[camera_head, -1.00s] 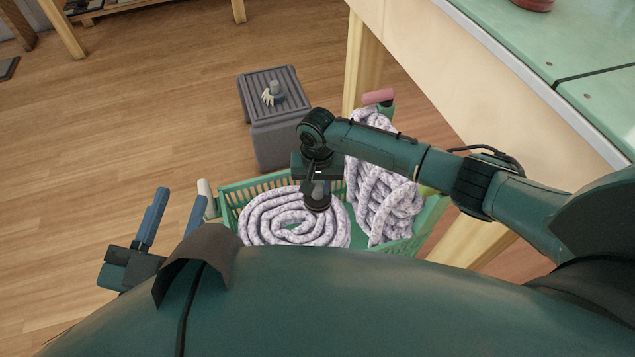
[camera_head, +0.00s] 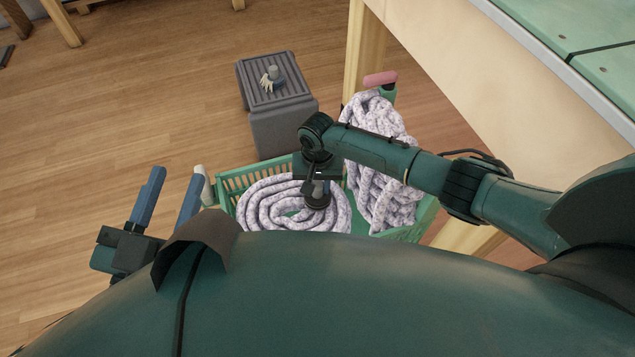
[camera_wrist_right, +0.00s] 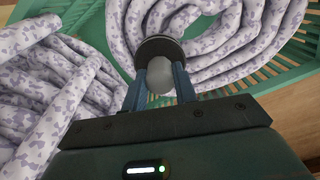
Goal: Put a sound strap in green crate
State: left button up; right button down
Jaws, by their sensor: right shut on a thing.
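The green crate (camera_head: 232,184) stands on the floor, partly hidden by my body and right arm. A flat coil of white-and-purple rope (camera_head: 262,205) lies at its left side and a bundled one (camera_head: 385,180) stands up at its right side. My right gripper (camera_wrist_right: 161,72) is shut on a pale grey knob with a dark round disc (camera_wrist_right: 160,47), over the flat coil. The disc also shows in the head view (camera_head: 317,201); whether it touches the coil I cannot tell. My left gripper (camera_head: 174,182) is open and empty, left of the crate. I cannot pick out a separate strap.
A grey ribbed box (camera_head: 285,125) stands behind the crate with a small grey item and a pale glove-like item (camera_head: 270,80) on top. A green-topped table (camera_head: 560,30) with wooden legs is at the right.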

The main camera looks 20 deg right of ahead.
pick_arm(q)
jog(key=shift+f+b, duration=0.3)
pick_arm(e)
jog(key=shift+f, duration=0.5)
jog(key=c, duration=1)
grip_release()
jog(key=shift+r, duration=0.25)
notch_tip(320, 180, up, 4)
jog(key=p, duration=0.2)
jog(key=shift+f+p, duration=0.15)
jog(key=shift+p, duration=0.25)
pick_arm(q)
jog(key=shift+s+a+r+m+g+y+p, duration=0.1)
jog(key=shift+a+r+m+g+y+p, duration=0.2)
jog(key=shift+p, duration=0.8)
jog(key=shift+s+a+r+m+y+p, duration=0.1)
jog(key=shift+a+m+y+p, duration=0.25)
jog(key=shift+p, duration=0.75)
pick_arm(e)
jog(key=shift+r, duration=4.5)
